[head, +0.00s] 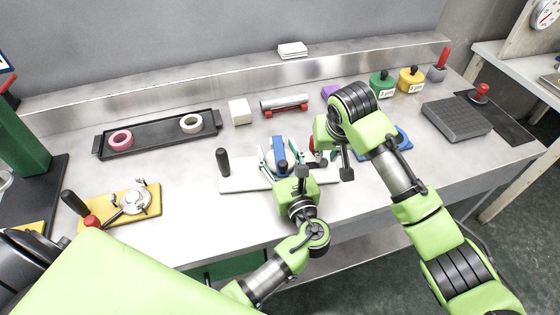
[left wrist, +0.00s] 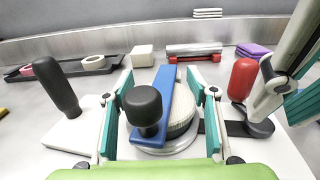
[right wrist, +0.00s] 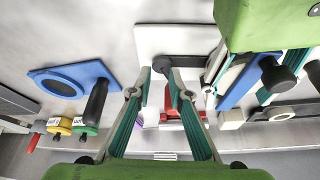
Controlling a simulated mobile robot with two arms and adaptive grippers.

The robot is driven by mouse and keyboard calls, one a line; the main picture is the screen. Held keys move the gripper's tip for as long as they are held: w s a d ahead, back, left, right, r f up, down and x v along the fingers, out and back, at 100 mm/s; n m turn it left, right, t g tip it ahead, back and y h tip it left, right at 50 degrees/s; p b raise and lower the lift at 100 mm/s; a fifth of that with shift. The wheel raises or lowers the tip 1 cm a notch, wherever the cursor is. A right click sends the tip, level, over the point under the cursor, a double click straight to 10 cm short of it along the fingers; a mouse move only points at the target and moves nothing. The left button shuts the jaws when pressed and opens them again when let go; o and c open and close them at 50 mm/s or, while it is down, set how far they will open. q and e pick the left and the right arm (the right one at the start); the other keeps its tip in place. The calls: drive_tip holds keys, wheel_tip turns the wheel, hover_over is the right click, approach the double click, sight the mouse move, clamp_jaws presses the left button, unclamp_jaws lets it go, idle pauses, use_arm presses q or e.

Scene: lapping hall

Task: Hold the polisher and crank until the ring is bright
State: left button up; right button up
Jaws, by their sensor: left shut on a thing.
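The polisher's white base (head: 238,184) lies on the bench, with an upright black handle (left wrist: 57,88) at its left end. A blue arm (left wrist: 167,90) with a black knob (left wrist: 145,106) lies over a round head (left wrist: 180,128), where the ring's surface is mostly hidden. My left gripper (head: 281,160) has its fingers on either side of this head and is shut on the polisher. The red crank handle (left wrist: 243,79) stands at the right end of the base. My right gripper (right wrist: 162,75) is at the crank handle, fingers apart and spread around or beside it; contact is unclear.
A black tray (head: 160,144) holds a pink ring (head: 120,140) and a cream ring (head: 191,123). A white block (head: 240,112), a metal cylinder on red supports (head: 285,103), a blue plate (head: 404,139), and green and yellow pots (head: 411,79) stand around. A yellow fixture (head: 118,213) is front left.

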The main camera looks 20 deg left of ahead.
drive_tip(key=v, duration=1.2)
drive_tip(key=o, duration=0.6)
drive_tip(key=shift+a, duration=0.15)
drive_tip(key=w+a+m+h, duration=0.2)
drive_tip(key=w+a+m, duration=0.15)
drive_tip(key=a, duration=0.25)
drive_tip(key=shift+m+y, duration=0.3)
drive_tip(key=shift+m, duration=0.15)
drive_tip(key=x, duration=1.1)
drive_tip(key=shift+w+d+f, duration=0.15)
drive_tip(key=shift+w+d, duration=0.05)
drive_tip(key=shift+w, duration=0.05)
